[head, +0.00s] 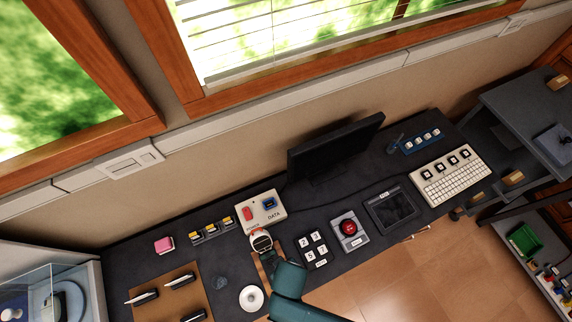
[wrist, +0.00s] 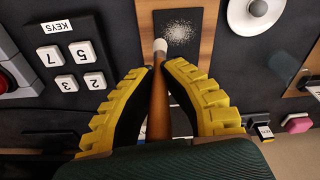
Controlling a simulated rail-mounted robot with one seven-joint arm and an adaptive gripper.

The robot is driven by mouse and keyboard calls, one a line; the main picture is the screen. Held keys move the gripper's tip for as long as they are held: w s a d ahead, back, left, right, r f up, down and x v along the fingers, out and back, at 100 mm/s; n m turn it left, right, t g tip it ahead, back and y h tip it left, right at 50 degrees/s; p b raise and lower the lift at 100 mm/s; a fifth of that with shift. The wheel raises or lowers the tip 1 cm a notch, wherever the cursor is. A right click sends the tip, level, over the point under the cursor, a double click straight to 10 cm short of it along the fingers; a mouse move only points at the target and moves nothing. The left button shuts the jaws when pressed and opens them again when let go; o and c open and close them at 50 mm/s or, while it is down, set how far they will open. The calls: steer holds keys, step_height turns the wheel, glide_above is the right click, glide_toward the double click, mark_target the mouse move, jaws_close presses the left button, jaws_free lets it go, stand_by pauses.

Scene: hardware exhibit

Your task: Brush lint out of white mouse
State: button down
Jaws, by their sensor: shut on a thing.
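My gripper (wrist: 157,88), with yellow ridged fingers, is shut on a brush (wrist: 158,112) with a brown wooden handle. Its pale tip (wrist: 160,47) points away from me, at the lower edge of a patch of white speckles, like lint (wrist: 182,27). The speckles lie on a dark pad on a wooden board (wrist: 207,35). I cannot tell if the tip touches the pad. A white round thing with a raised centre (wrist: 245,20) is right of the board; it also shows in the head view (head: 243,305). I cannot tell if it is the white mouse.
A keys panel (wrist: 70,55) and a red button (head: 349,228) stand beside the board. A DATA box (head: 268,216), a monitor (head: 335,147), a keyboard (head: 452,180) and a brown mat with tools (head: 165,305) are on the dark desk. A pink block (head: 164,245) lies farther left.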

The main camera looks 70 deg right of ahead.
steer(key=shift+r+p, duration=2.8)
steer(key=shift+p, duration=0.05)
